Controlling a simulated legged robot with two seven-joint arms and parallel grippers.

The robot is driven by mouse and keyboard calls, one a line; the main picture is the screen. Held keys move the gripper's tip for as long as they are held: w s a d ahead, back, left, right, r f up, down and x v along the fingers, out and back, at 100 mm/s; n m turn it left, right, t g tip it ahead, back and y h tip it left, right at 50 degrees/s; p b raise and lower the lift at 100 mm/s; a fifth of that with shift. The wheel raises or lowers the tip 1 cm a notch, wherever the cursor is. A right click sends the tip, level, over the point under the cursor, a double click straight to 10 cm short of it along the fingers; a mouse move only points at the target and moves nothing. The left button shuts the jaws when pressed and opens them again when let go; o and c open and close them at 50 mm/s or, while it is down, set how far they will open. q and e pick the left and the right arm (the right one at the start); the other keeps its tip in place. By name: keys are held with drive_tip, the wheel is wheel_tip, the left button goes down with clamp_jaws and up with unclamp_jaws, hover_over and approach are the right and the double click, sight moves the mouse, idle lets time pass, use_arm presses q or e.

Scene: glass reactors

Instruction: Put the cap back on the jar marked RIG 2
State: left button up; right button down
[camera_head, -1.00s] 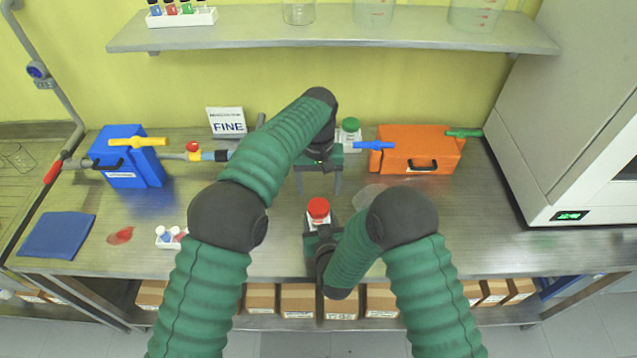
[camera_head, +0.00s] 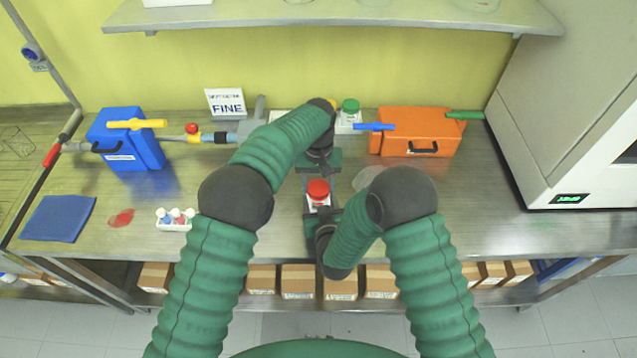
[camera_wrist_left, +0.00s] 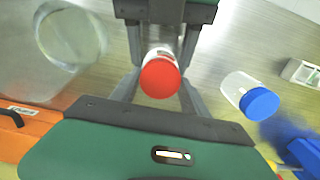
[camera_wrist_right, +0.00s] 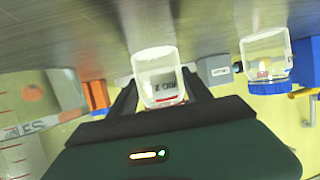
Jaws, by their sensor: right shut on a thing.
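The jar marked RIG 2 (camera_wrist_right: 160,80) is clear with a white label, and it is in my right gripper (camera_head: 318,212), which is shut on it. A red cap (camera_head: 318,188) sits at the jar's mouth; the left wrist view also shows the red cap (camera_wrist_left: 160,78) in front of the jar body. Whether it is screwed tight cannot be told. My left gripper (camera_head: 320,168) is just behind the cap in the head view. Its fingers are open and spread on either side of the cap (camera_wrist_left: 160,95), with small gaps visible. The fingertips are partly hidden in the head view.
A green-capped jar (camera_head: 350,112) stands behind, beside an orange box (camera_head: 420,130). A blue-capped jar (camera_wrist_left: 256,98) shows in the left wrist view. A blue box (camera_head: 125,140), vial rack (camera_head: 172,226) and blue cloth (camera_head: 57,218) are left. The bench's right front is clear.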

use_arm(q)
drive_tip(key=c, duration=0.9)
drive_tip(key=o, duration=1.7)
drive_tip(key=shift+c, duration=0.2)
use_arm(e)
drive_tip(key=shift+c, duration=1.9)
unclamp_jaws()
use_arm(q)
wheel_tip(320, 180, up, 12)
drive_tip(key=shift+w, duration=0.1)
